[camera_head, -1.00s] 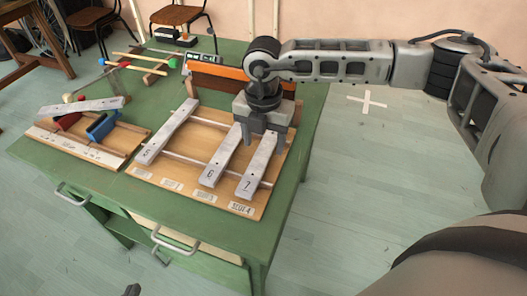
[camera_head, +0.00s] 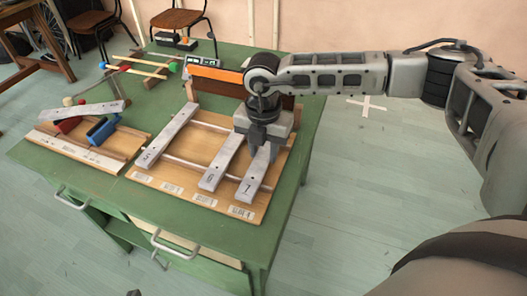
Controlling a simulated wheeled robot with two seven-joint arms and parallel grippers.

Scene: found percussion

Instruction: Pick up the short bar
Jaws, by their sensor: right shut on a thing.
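The bars numbered 5 (camera_head: 166,134), 6 (camera_head: 221,165) and 7 (camera_head: 252,177) are grey metal and lie side by side across the cords of a wooden frame (camera_head: 186,187). Bar 7, at the right, looks the shortest, though its far end is hidden under my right gripper. My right gripper (camera_head: 262,156) points down and is shut on bar 7, which still lies along the frame. A small dark part at the bottom edge, seemingly my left gripper (camera_head: 134,293), barely shows; its jaws cannot be made out.
Another grey bar (camera_head: 82,109) lies tilted over red and blue blocks (camera_head: 101,129) on a wooden board at the left. Mallets (camera_head: 140,68) rest on the green table (camera_head: 165,88) behind. A small display box (camera_head: 200,62) and an orange strip (camera_head: 215,74) stand at the back.

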